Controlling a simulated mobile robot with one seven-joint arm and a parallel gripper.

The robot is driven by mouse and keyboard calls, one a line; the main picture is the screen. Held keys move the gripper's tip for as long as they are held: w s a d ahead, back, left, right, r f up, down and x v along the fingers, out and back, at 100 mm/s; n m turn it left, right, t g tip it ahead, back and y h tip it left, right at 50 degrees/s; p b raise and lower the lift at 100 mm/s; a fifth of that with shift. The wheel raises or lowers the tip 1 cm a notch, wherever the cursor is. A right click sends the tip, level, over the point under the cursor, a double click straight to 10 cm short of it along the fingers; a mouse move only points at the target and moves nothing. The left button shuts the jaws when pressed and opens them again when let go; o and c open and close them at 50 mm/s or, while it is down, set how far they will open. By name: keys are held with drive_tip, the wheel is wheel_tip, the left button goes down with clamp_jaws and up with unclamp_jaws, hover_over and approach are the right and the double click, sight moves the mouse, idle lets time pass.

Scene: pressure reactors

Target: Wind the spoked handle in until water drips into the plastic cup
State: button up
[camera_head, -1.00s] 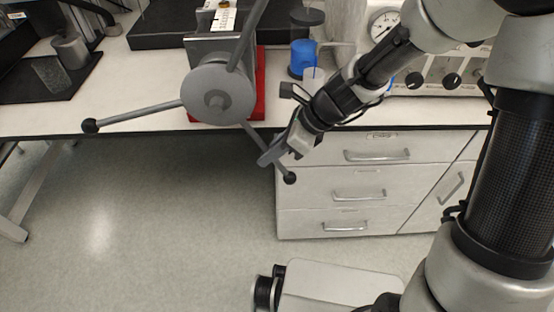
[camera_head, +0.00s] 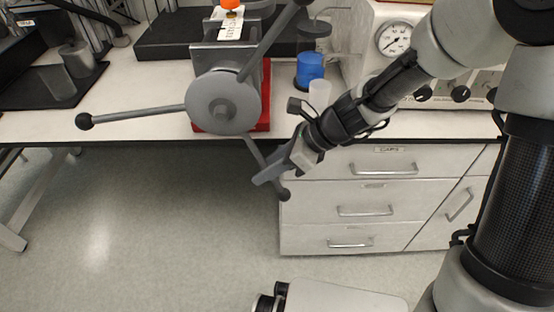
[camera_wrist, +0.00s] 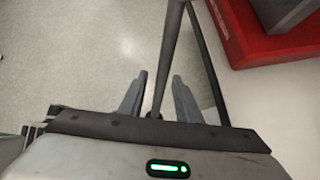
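The spoked handle has a round grey hub (camera_head: 223,102) and three visible spokes, pointing left, up to the right and down to the right. The left and lower spokes end in black knobs. My gripper (camera_head: 270,173) is at the lower spoke, just above its knob. In the wrist view, the spoke (camera_wrist: 170,45) runs between the two fingers of my gripper (camera_wrist: 160,95), with a gap visible on each side. The gripper looks open around it. A pale translucent cup (camera_head: 319,95) stands on the bench right of the handle, partly behind my arm. No drip can be made out.
A blue container (camera_head: 310,68) stands behind the cup. The handle's grey block sits on a red base (camera_head: 265,95) at the bench edge. A panel with a gauge (camera_head: 393,39) and knobs is at the right. Drawers (camera_head: 372,198) lie below; open floor is at the left.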

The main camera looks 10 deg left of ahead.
drive_tip(key=s+p+v, duration=0.1)
drive_tip(key=p+v, duration=0.4)
drive_tip(key=v, duration=1.2)
drive_tip(key=shift+w+p, duration=0.3)
drive_tip(key=shift+w, duration=0.1)
drive_tip(key=shift+r, duration=0.1)
